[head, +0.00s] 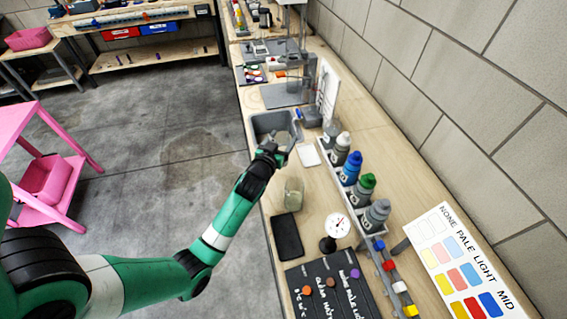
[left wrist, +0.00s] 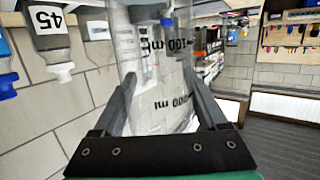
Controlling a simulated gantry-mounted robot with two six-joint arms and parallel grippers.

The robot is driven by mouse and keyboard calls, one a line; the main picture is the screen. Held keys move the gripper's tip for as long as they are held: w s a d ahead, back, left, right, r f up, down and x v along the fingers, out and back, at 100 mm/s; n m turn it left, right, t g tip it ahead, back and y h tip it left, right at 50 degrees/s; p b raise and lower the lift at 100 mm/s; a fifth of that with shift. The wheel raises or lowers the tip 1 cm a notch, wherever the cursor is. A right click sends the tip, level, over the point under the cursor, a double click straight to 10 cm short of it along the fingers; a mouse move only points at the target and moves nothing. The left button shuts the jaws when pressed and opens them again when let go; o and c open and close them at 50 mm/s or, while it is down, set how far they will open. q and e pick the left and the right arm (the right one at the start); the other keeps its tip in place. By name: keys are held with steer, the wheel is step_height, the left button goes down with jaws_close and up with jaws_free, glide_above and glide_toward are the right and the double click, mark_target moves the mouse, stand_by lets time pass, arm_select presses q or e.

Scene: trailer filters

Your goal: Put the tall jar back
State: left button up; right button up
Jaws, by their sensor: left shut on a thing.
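My left gripper (head: 279,148) is shut on a clear jar with dark volume marks. The held jar (left wrist: 152,100) fills the middle of the left wrist view between the two fingers. I take it to be the tall jar. In the head view the gripper is over the bench beside the grey bin (head: 262,130), and hides most of the jar. A second clear jar (head: 293,192) stands on the bench nearer to me. My right gripper is not in view.
Several capped bottles (head: 350,168) stand in a row along the wall side. A white square pad (head: 308,156) lies beside the gripper. A black slab (head: 286,237), a round dial (head: 337,225) and a dark label board (head: 330,290) are nearer. Bare wood shows around the second jar.

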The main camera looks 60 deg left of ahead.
arm_select(q)
step_height(320, 180, down, 3)
steer(key=shift+r, duration=0.2)
steer(key=shift+f+b, duration=1.15)
steer(key=shift+f, duration=0.65)
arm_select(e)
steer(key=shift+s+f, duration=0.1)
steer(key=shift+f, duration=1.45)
arm_select(q)
steer(key=shift+f, duration=0.15)
steer(key=o, duration=1.5)
steer(key=shift+r, duration=0.25)
steer(key=shift+s+d+r, duration=0.1)
steer(key=shift+s+d, duration=0.15)
steer(key=shift+d, duration=0.05)
steer(key=p+v, duration=0.2)
steer(key=v, duration=0.9)
steer(key=shift+s, duration=0.2)
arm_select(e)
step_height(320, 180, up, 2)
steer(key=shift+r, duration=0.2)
